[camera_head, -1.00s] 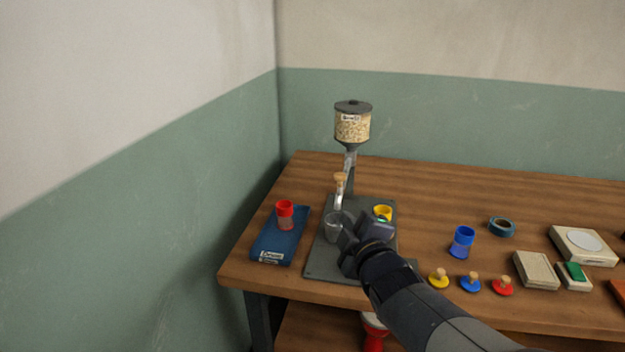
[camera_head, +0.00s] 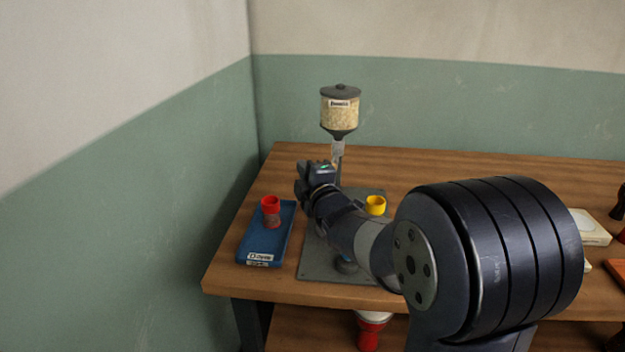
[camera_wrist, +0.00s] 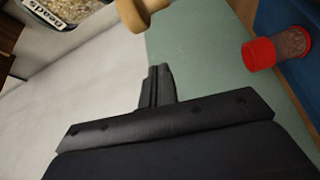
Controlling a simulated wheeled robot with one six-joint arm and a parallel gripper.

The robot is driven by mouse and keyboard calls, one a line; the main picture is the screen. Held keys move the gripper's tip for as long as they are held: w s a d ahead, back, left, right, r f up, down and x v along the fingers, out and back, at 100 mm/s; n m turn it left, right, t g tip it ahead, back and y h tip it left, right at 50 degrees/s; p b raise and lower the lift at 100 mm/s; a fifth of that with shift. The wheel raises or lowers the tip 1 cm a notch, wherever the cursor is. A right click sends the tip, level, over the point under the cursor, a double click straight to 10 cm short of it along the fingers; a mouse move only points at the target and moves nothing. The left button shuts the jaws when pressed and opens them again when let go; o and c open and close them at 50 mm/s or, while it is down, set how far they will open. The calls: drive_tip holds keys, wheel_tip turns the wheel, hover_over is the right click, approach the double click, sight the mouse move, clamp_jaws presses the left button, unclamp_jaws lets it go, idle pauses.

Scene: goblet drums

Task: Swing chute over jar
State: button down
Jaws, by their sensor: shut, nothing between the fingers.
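The dispenser's hopper of pale beads (camera_head: 340,110) stands at the back of a dark base plate (camera_head: 318,265); its labelled side also shows in the wrist view (camera_wrist: 62,10). The chute's wooden knob (camera_wrist: 135,14) is at the top of the wrist view, beyond my fingertips with a gap in the picture. In the head view my gripper hides the knob and most of the chute. A jar with a yellow rim (camera_head: 376,205) stands on the plate, partly behind my arm. My gripper (camera_head: 303,172) is shut and empty, just left of the dispenser's stem; its fingers show in the wrist view (camera_wrist: 157,86).
A red-topped jar (camera_head: 271,210) stands on a blue tray (camera_head: 262,245) at the left; it also shows in the wrist view (camera_wrist: 262,54). My arm covers much of the table's right side. The wooden table (camera_head: 440,168) is bare behind my arm. Walls close the left and back.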

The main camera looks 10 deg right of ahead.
drive_tip(key=shift+s+d+f+p, duration=0.15)
drive_tip(key=shift+s+d, duration=0.05)
drive_tip(key=shift+d, duration=0.8)
drive_tip(key=shift+s+d+f+p, duration=0.1)
drive_tip(key=shift+s+d+p, duration=0.1)
drive_tip(key=shift+d, duration=0.8)
drive_tip(key=shift+d, duration=0.1)
drive_tip(key=shift+s+d+n+y, duration=0.2)
drive_tip(key=shift+d+n+y, duration=0.15)
drive_tip(key=shift+y, duration=0.15)
drive_tip(key=shift+s+d+y, duration=0.1)
drive_tip(key=shift+d+y, duration=0.1)
drive_tip(key=shift+y, duration=0.1)
drive_tip(key=d+n+g+y+p, duration=0.1)
drive_tip(key=d+n+g+y, duration=0.3)
drive_tip(key=d, duration=0.9)
drive_tip(key=n+y, duration=0.1)
drive_tip(key=y, duration=0.2)
drive_tip(key=shift+d, duration=0.15)
